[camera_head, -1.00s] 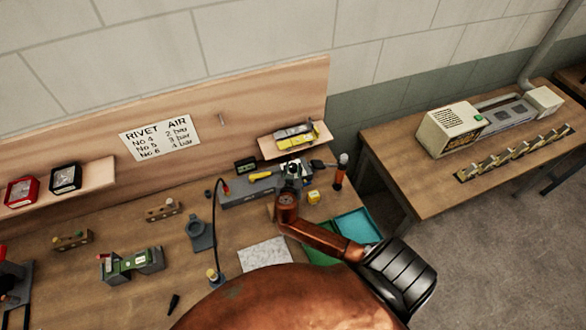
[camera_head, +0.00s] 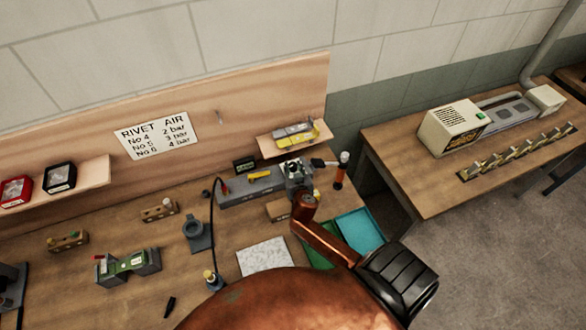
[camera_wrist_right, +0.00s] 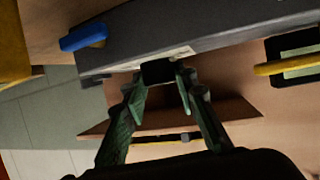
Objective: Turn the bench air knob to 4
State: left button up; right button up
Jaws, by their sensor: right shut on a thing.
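The bench air unit is a long grey box (camera_head: 238,193) near the back of the wooden bench, and it fills the upper part of the right wrist view (camera_wrist_right: 200,32). Its small black knob (camera_wrist_right: 158,72) projects below a pale label there. My right gripper (camera_wrist_right: 160,80) has its two green fingers shut on the knob, one on each side. In the head view my right gripper (camera_head: 295,170) is at the right end of the grey box, where my arm hides the knob. I cannot read the knob's setting. My left gripper is out of view.
A rivet air sign (camera_head: 157,135) gives No 4 2 bar, No 5 3 bar, No 6 4 bar. A small dark display (camera_head: 245,165) stands behind the box. An orange-handled tool (camera_head: 339,175) is close right of the gripper. A black hose (camera_head: 213,230) curves at the left.

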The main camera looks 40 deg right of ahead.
jog(key=o, duration=1.2)
jog(key=shift+c, duration=0.2)
jog(key=v, duration=1.2)
